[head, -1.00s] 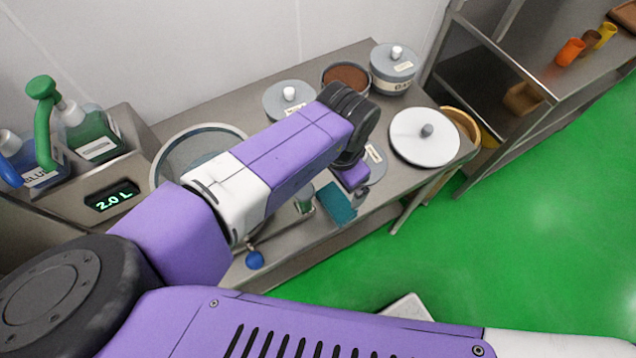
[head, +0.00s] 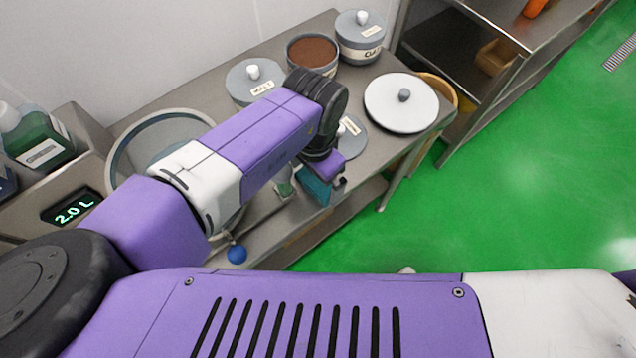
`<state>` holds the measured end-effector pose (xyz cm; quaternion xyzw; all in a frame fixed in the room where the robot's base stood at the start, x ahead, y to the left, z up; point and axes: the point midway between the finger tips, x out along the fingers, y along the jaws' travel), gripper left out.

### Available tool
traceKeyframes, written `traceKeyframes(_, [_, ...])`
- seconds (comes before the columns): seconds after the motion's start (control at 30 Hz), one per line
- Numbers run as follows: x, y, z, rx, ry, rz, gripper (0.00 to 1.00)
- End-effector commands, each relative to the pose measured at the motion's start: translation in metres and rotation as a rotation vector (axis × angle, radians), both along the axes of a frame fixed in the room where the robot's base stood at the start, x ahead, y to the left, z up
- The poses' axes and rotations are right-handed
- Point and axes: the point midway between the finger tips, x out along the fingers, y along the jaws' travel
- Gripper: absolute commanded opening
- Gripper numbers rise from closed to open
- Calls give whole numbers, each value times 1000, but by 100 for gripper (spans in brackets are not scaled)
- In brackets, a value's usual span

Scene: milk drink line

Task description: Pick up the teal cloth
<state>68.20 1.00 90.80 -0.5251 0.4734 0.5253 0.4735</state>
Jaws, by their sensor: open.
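The teal cloth (head: 315,187) lies at the front edge of the steel table, below the end of my purple arm. Part of it is hidden by my gripper (head: 336,186), which is right at the cloth's right and upper side. My gripper is open. The fingertips are small and partly hidden, so I cannot tell whether they touch the cloth.
On the steel table (head: 275,213) stand a malt tub (head: 250,84), an open tub of brown powder (head: 312,50), another lidded tub (head: 360,36), a white round lid (head: 401,103) and a large round vessel (head: 122,165). A blue ball (head: 237,254) is near the front edge. Green floor lies right.

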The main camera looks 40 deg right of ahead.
Motion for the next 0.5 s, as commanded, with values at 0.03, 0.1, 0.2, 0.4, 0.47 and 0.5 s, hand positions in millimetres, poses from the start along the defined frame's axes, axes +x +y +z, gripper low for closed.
traceKeyframes(0.03, [0,-1,-13,1,0,-2,100])
traceKeyframes(0.1, [0,-1,-20,1,0,-2,100])
traceKeyframes(0.2, [0,-1,-26,1,0,-2,100])
traceKeyframes(0.4, [0,-1,-25,0,0,-1,100])
traceKeyframes(0.47, [0,-1,-25,0,0,-1,100])
traceKeyframes(0.5, [0,-1,-25,0,0,-1,98])
